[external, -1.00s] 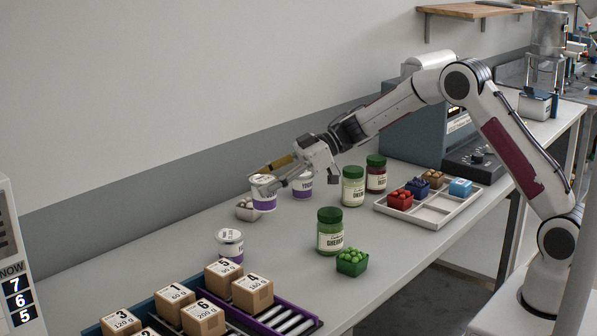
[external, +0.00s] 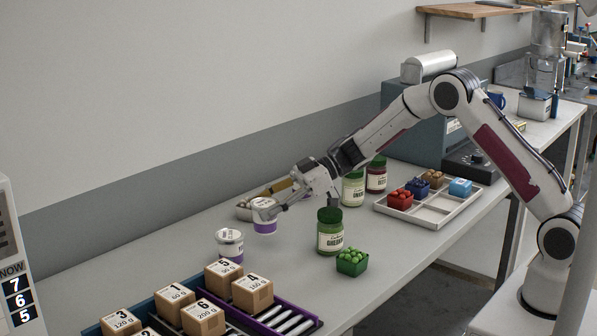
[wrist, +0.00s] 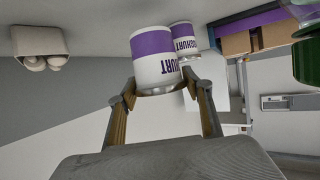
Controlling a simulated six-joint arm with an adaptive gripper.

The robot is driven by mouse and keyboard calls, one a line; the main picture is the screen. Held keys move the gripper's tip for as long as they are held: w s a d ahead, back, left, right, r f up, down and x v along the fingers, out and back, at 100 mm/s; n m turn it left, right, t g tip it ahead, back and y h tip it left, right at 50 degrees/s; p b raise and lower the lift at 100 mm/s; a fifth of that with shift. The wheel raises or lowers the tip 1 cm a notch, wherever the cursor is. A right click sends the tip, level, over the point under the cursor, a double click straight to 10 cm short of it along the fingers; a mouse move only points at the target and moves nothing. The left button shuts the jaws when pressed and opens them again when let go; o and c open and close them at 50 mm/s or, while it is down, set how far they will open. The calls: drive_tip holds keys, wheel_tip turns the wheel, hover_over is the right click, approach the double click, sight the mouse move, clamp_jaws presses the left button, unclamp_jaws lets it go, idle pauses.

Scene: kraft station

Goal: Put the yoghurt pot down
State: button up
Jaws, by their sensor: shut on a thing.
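The held yoghurt pot (external: 265,226), white with a purple band, is between the fingers of my gripper (external: 267,208). It looks roughly upright, over the bench behind the second pot; I cannot tell whether its base touches the bench. In the wrist view the held pot (wrist: 157,58) appears upside down between the fingertips (wrist: 160,88). A second yoghurt pot (external: 229,244) stands nearer the boxes; it also shows just beyond the held one in the wrist view (wrist: 184,42).
A small bowl of eggs (external: 245,211) is behind the held pot. A gherkin jar (external: 330,236) and a green punnet (external: 352,262) stand to the right. Boxes (external: 252,291) fill trays in front. A partitioned tray (external: 437,220) sits farther right. Bare bench lies between pots and gherkin jar.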

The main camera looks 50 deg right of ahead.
drive_tip(key=shift+f, duration=1.85)
drive_tip(key=shift+f, duration=0.15)
drive_tip(key=o, duration=1.2)
drive_tip(key=shift+r, duration=0.2)
drive_tip(key=v, duration=1.2)
drive_tip(key=shift+s+f, duration=0.1)
